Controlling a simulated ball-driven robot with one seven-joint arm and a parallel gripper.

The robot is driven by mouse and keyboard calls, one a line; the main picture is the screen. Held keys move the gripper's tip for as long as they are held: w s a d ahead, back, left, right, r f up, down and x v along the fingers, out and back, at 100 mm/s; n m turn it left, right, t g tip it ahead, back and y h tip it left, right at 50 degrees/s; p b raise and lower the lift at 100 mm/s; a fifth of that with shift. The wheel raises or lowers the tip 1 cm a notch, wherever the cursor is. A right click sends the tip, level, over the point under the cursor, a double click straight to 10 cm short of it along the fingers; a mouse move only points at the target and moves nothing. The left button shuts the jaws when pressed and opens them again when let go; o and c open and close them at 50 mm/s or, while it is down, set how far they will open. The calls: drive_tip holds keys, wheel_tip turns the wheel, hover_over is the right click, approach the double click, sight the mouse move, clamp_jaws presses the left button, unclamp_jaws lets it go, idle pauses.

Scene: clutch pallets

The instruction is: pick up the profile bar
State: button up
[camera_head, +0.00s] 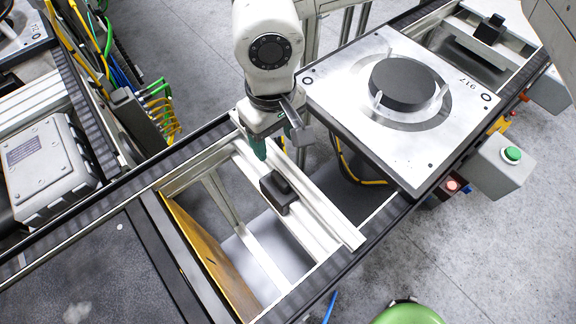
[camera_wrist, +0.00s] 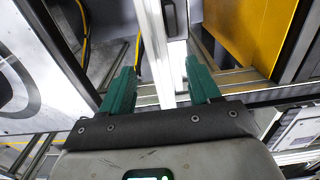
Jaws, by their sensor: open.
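The profile bar (camera_head: 325,216) is a long pale aluminium bar lying slantwise across the conveyor frame in the head view. Its near end lies by the front rail. My gripper (camera_head: 259,148) is over the bar's far part, with green fingers pointing down. In the wrist view the open fingers of my gripper (camera_wrist: 162,85) stand on either side of the pale profile bar (camera_wrist: 156,50), which runs up the picture between them. No grip on it shows. The bar's far end is partly hidden by my gripper in the head view.
A small black block (camera_head: 278,191) sits at the bar, just in front of my gripper. A metal pallet with a dark disc (camera_head: 402,84) stands close on the right. A yellow panel (camera_head: 210,254) is inside the frame at the left. A push-button box (camera_head: 500,166) is outside the right rail.

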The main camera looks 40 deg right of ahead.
sight(278, 156)
drive_tip(key=shift+d+f+p, duration=0.15)
drive_tip(key=shift+f+p, duration=0.5)
drive_tip(key=shift+f, duration=2.05)
drive_tip(key=shift+c, duration=0.3)
clamp_jaws()
